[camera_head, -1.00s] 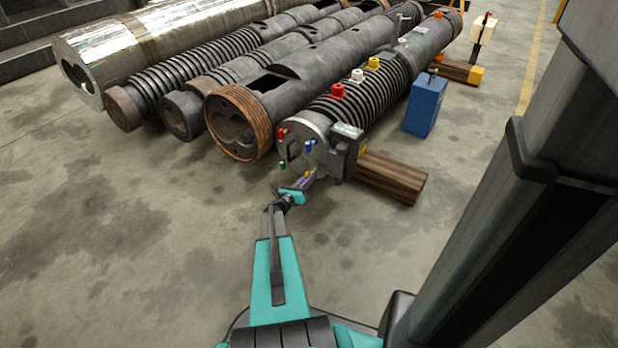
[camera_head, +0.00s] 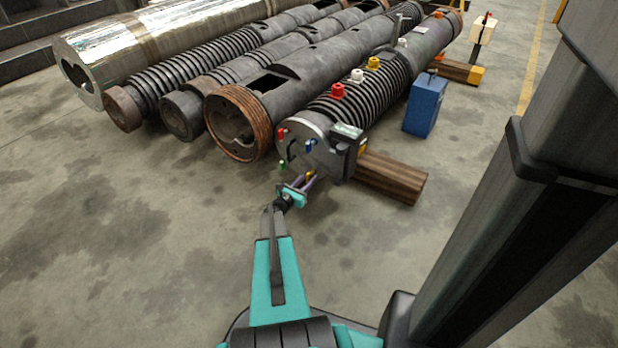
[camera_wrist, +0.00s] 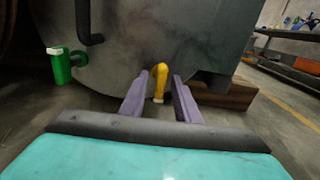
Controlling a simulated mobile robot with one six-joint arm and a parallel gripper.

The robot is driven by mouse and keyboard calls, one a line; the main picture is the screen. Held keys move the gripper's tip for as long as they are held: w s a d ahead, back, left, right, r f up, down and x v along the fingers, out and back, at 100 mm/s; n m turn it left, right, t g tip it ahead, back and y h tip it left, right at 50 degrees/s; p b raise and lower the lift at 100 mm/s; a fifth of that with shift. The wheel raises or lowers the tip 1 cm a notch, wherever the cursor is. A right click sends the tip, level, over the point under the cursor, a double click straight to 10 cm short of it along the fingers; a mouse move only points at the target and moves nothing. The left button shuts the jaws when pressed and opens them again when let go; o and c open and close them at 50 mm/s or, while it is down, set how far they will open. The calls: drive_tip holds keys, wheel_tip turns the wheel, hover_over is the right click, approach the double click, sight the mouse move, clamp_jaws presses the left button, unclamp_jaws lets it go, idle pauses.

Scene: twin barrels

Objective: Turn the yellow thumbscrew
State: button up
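The yellow thumbscrew (camera_wrist: 160,80) sits low on the dark end face of the front barrel (camera_wrist: 150,40) in the wrist view. It also shows as a small yellow spot in the head view (camera_head: 310,174). My gripper (camera_wrist: 160,92) is open, its two purple fingers one on each side of the thumbscrew with a gap on both sides. In the head view my gripper (camera_head: 306,182) is just in front of the lower part of the barrel's end. Whether the fingertips reach past the thumbscrew's head is hard to tell.
A green-handled part (camera_wrist: 60,66) and a black handle (camera_wrist: 88,22) stick out left of the thumbscrew. Red (camera_head: 281,133) and blue (camera_head: 311,144) parts sit higher on the face. A wooden beam (camera_head: 392,177) lies at right. The floor in front is clear.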

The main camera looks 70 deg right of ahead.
sight(307, 179)
drive_tip(key=shift+a, duration=0.15)
drive_tip(key=shift+b+v, duration=2.05)
drive_tip(key=shift+v, duration=1.35)
drive_tip(key=shift+w+r, duration=0.1)
